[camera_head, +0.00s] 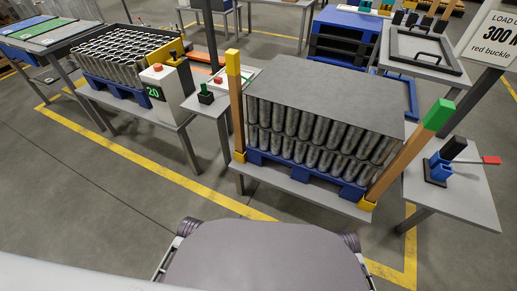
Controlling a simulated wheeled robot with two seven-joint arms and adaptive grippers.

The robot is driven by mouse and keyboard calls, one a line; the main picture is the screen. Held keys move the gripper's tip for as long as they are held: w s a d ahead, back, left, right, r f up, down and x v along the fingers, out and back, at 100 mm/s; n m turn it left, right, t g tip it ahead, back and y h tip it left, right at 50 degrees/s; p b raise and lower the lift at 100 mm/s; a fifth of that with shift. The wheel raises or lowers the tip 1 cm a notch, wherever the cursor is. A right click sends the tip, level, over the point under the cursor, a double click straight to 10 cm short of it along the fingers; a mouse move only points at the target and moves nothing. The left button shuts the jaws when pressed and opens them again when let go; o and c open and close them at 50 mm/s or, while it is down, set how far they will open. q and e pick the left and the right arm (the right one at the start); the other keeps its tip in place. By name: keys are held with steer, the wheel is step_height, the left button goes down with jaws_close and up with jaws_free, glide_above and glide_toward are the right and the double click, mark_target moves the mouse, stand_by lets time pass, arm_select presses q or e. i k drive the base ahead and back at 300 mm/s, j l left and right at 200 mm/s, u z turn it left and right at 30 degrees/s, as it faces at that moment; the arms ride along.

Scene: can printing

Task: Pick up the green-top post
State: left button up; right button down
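The green-top post (404,155) is a brown, wood-coloured post with a green block at its upper end. It stands at the right front corner of a pallet table, its lower end at a yellow corner piece (367,205). It slants up to the right in the picture; I cannot tell whether it truly leans. A similar post with a yellow top (236,105) stands at the left front corner. Between the posts, several metal cans (310,135) in two layers stand under a grey sheet (320,92). Neither of my grippers is in view.
The cans rest on a blue pallet (300,172) on a grey table (310,193). A side table (470,205) at the right holds a blue-and-black tool with a red handle (490,160). Another can pallet (118,90) stands at left. Open floor (90,185) lies at front left.

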mark_target(443, 109)
steer(key=z, duration=1.3)
